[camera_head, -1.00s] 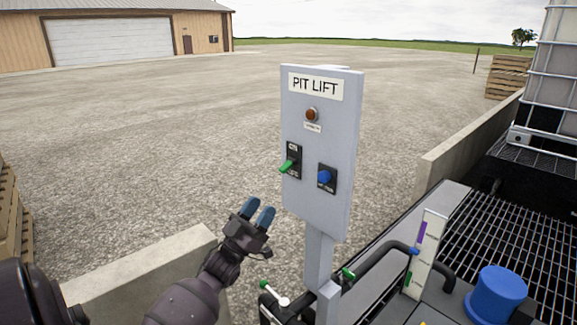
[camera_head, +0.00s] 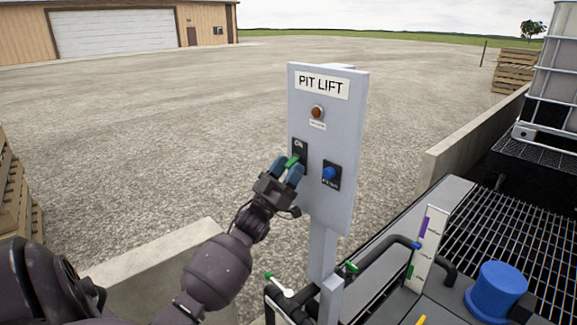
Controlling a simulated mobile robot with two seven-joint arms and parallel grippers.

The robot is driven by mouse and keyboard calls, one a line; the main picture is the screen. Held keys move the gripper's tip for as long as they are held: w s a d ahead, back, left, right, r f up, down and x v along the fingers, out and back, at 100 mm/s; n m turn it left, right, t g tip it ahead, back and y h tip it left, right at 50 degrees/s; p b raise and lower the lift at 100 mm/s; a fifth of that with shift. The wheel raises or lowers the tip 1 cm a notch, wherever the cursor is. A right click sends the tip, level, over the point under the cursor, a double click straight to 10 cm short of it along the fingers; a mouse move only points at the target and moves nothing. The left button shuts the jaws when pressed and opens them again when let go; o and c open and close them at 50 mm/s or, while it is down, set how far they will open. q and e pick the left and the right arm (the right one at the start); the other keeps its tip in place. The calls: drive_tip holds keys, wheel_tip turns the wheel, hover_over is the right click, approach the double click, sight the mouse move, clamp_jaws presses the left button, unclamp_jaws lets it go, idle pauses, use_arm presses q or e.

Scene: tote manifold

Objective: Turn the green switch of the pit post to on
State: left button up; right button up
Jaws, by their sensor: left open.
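The grey pit post panel (camera_head: 328,110), labelled PIT LIFT, stands upright in the middle of the head view. Its green switch (camera_head: 292,161) sits on a black plate (camera_head: 300,147) marked On at the top, on the panel's left side. My left gripper (camera_head: 287,170) is open at the switch, with its blue-tipped fingers on either side of the green handle. Whether the fingers touch the handle I cannot tell. The fingers hide part of the handle and the lower plate. My right gripper is not in view.
A blue knob (camera_head: 329,173) is on the panel just right of the switch, below a dark red lamp (camera_head: 317,112). Black pipes with green-handled valves, a blue cap (camera_head: 497,290) and a grating (camera_head: 520,235) lie at the lower right. Low concrete walls flank the post.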

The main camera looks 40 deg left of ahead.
use_arm(q)
drive_tip(key=shift+w+r, duration=0.1)
drive_tip(key=shift+w, duration=0.05)
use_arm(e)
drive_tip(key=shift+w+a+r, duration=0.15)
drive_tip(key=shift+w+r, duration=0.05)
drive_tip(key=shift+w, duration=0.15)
